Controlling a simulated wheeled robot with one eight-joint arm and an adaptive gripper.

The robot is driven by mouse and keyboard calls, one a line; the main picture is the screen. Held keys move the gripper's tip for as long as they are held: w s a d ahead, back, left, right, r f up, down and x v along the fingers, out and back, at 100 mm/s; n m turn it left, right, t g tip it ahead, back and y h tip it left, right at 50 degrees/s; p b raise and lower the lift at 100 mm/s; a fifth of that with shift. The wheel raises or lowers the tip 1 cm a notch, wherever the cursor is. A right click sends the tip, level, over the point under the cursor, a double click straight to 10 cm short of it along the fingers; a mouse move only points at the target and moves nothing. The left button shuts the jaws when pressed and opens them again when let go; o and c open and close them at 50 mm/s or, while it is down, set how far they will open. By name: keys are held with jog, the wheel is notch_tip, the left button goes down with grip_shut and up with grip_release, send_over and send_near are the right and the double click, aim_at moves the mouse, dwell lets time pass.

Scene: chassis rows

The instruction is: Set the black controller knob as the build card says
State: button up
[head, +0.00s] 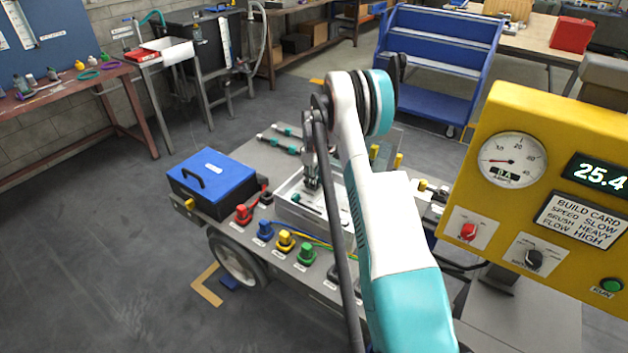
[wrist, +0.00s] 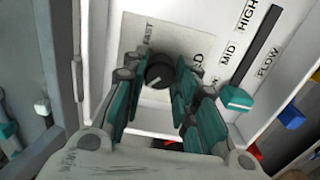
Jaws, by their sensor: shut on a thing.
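In the wrist view the black controller knob (wrist: 159,72) sits on a pale panel between my gripper's two teal-padded fingers. Its white pointer mark shows, though its exact setting is hard to tell. A FAST label is just above the knob, and a partly hidden label is to its right. My gripper (wrist: 160,88) is shut on the knob. In the head view my gripper (head: 312,182) reaches down into the white controller box (head: 290,208) on the cart, and the knob is hidden there. The build card (head: 583,220) reads SPEED SLOW, BRUSH HEAVY, FLOW HIGH.
A FLOW slider with a teal handle (wrist: 236,98) is close to my gripper, at the slot's end below MID. A blue case (head: 212,183) and several coloured connectors stand on the cart. The yellow panel (head: 500,130) with a gauge is at the right.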

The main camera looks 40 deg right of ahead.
jog(key=o, duration=1.1)
notch_tip(320, 180, up, 12)
jog(key=shift+f, duration=0.1)
dwell(0.4)
